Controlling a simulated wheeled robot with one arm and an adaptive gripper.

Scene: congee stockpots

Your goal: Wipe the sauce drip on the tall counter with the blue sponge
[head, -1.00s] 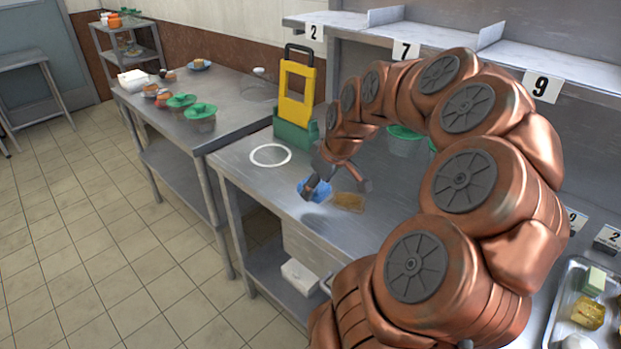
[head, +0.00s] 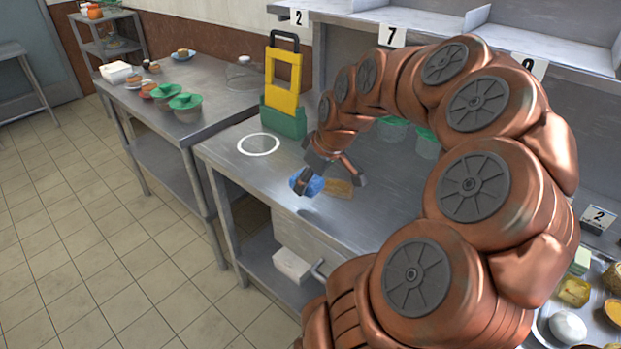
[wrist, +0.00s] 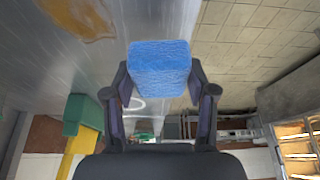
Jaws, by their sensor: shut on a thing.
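The blue sponge (head: 308,184) is held by my gripper (head: 330,184) over the tall counter (head: 262,184), near its front edge. In the wrist view the sponge (wrist: 160,68) sits between the two fingers of my gripper (wrist: 160,90). The brown sauce drip (head: 339,188) lies on the counter just right of the sponge, partly behind a finger. It also shows at the upper left of the wrist view (wrist: 82,16), apart from the sponge. I cannot tell whether the sponge touches the counter.
A white ring (head: 258,144) is marked on the counter to the left. A yellow and green caddy (head: 283,95) stands behind it. Green-lidded tubs (head: 427,144) stand further back. A tray with food (head: 568,328) is at the lower right. A side table (head: 216,87) holds bowls.

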